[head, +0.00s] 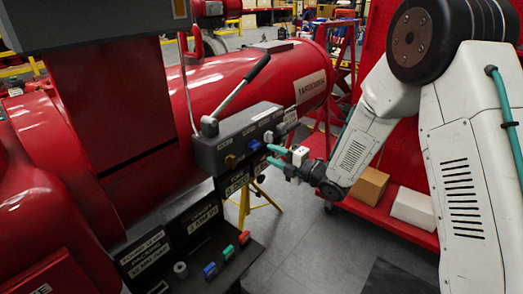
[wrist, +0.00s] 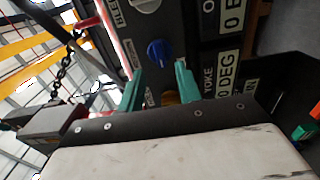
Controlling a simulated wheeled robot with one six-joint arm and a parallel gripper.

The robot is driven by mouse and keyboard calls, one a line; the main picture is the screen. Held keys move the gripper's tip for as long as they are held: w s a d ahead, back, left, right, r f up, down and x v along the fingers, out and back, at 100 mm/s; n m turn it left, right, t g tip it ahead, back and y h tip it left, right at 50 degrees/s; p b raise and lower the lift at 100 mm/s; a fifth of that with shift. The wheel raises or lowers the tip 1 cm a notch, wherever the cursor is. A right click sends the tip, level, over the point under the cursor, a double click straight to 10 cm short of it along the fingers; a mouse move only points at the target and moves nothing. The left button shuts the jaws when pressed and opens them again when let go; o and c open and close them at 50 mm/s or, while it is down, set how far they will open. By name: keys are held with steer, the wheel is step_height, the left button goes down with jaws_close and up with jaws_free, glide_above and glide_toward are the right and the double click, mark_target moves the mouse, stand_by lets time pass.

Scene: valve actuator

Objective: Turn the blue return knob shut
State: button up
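My gripper (head: 270,154), with teal fingers, is just in front of the box, close to the blue knob. In the wrist view the blue knob (wrist: 158,52) shows just beyond the gap between my parted fingertips (wrist: 160,70). The fingers look apart from it. Nothing is held.
A long lever (head: 240,90) rises from the box top. A lower black panel carries blue (head: 210,270), green (head: 228,252) and red (head: 244,238) buttons. A large red cylinder (head: 240,75) lies behind. A red cart with boxes (head: 368,186) stands at right.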

mark_target(258, 148)
steer(key=x, duration=0.5)
steer(key=shift+w+a, duration=0.2)
jaws_close()
